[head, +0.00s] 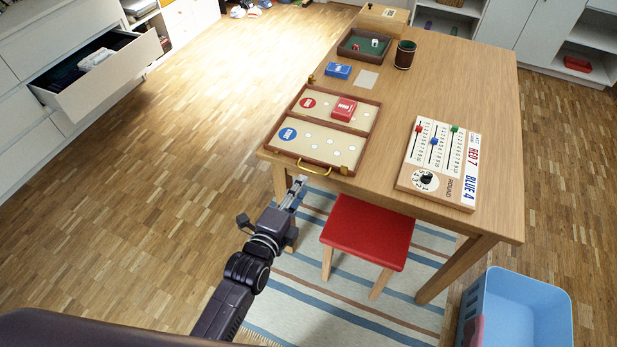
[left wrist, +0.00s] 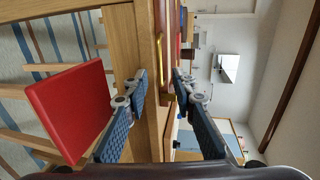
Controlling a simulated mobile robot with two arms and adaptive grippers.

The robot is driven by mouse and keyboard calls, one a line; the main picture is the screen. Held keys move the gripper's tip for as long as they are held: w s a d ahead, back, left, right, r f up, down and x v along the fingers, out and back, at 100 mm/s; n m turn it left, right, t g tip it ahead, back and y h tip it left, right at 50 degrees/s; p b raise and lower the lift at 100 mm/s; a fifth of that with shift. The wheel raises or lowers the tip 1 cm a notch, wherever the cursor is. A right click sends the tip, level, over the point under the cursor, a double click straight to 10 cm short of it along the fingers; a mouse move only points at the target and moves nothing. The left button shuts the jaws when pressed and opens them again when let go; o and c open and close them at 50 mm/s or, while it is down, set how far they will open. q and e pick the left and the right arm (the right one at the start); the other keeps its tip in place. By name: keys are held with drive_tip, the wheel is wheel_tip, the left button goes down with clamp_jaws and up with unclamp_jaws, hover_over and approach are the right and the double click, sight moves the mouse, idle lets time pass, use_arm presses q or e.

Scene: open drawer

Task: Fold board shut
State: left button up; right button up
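The fold board (head: 322,146) lies open and flat on the table, its two cream halves framed in reddish-brown wood. The far half has a red disc mark, the near half a blue one and several white spots. A red box (head: 344,109) lies on the far half. A yellow handle (head: 313,169) is on the board's near edge, and also shows in the left wrist view (left wrist: 164,88). My left gripper (head: 300,181) is just off the table's near edge, close to the handle. In the left wrist view its fingers (left wrist: 160,80) are apart, with nothing held. My right gripper is not in view.
On the table (head: 452,77) are a scoreboard (head: 440,160), a blue box (head: 338,71), a dice tray (head: 364,45) and a dark cup (head: 404,55). A red stool (head: 367,231) stands below the near edge. A blue bin (head: 520,310) is at lower right. A drawer (head: 100,75) stands open at left.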

sight(311, 172)
use_arm(q)
drive_tip(key=x, duration=0.6)
drive_tip(key=shift+w+f, duration=0.1)
drive_tip(key=shift+w, duration=0.05)
clamp_jaws()
